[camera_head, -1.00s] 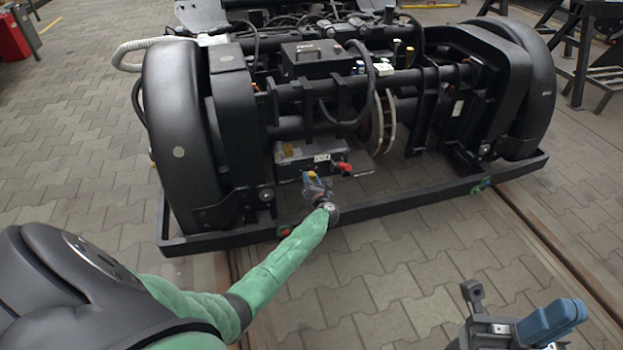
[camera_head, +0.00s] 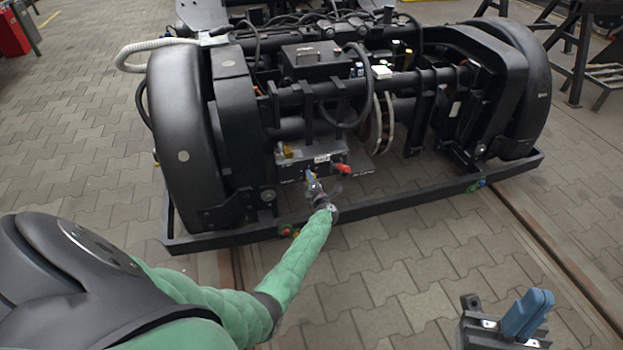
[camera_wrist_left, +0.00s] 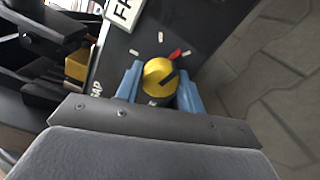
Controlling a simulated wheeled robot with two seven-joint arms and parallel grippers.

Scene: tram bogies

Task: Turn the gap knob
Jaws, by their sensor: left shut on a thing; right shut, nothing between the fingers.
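The gap knob (camera_wrist_left: 160,77) is a round yellow knob with a dark slot, on a dark panel (camera_wrist_left: 113,60) with pale tick marks and one red mark around it. In the left wrist view the blue fingers of my left gripper (camera_wrist_left: 160,88) lie on both sides of the knob, shut on it. In the head view my left gripper (camera_head: 313,184) is at the front of the grey box (camera_head: 305,164) low on the bogie, and the knob is hidden there. My right gripper (camera_head: 527,312) is shut and empty at the lower right, away from the bogie.
The black bogie frame (camera_head: 400,207) runs along the front, below my left arm. A red knob (camera_head: 343,169) sits at the box's right end. A yellow block (camera_wrist_left: 77,66) is beside the panel in the left wrist view.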

